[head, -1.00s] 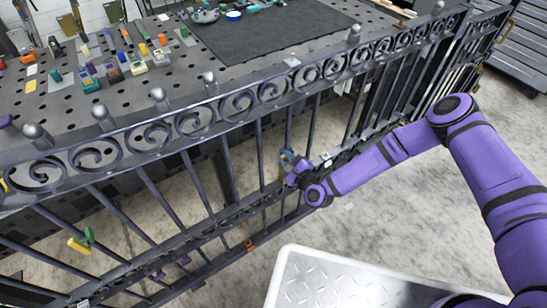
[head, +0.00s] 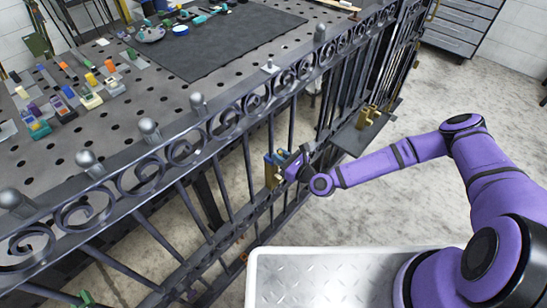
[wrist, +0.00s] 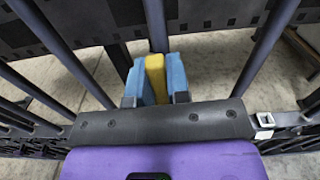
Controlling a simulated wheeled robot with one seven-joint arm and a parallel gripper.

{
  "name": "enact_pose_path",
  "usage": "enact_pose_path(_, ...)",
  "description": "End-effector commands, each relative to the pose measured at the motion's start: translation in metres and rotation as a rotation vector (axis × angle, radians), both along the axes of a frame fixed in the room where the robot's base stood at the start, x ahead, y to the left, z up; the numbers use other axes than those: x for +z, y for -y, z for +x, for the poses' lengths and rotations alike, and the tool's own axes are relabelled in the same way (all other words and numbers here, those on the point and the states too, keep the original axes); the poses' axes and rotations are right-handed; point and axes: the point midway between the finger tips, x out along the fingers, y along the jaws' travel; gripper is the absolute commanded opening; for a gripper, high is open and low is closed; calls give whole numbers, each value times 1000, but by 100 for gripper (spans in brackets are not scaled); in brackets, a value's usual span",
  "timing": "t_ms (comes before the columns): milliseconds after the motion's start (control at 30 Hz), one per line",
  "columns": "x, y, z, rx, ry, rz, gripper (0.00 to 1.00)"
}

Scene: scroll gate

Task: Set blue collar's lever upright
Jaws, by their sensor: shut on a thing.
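My gripper (head: 281,160) is at a vertical bar of the dark scroll gate (head: 250,165), at the end of my purple arm. In the wrist view, my gripper (wrist: 157,82) is shut on a yellow lever (wrist: 156,72), with a blue piece pressed to each side of it. The blue pieces look like finger pads; I cannot make out the blue collar apart from them. In the head view, a brass-yellow part (head: 272,177) hangs just below the blue. The lever's exact tilt is hard to tell.
A perforated table (head: 130,110) with small coloured blocks and a dark mat (head: 215,42) stands behind the gate. A green piece (head: 85,298) sits low on the gate at left. A brass fitting (head: 367,116) is right of my gripper. Floor at right is clear.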

Motion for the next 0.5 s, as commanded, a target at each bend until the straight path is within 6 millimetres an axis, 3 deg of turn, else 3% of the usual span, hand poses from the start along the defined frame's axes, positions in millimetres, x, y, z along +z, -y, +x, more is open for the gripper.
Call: enact_pose_path(500, -2, 5, 1, 1, -50, 37, 0)
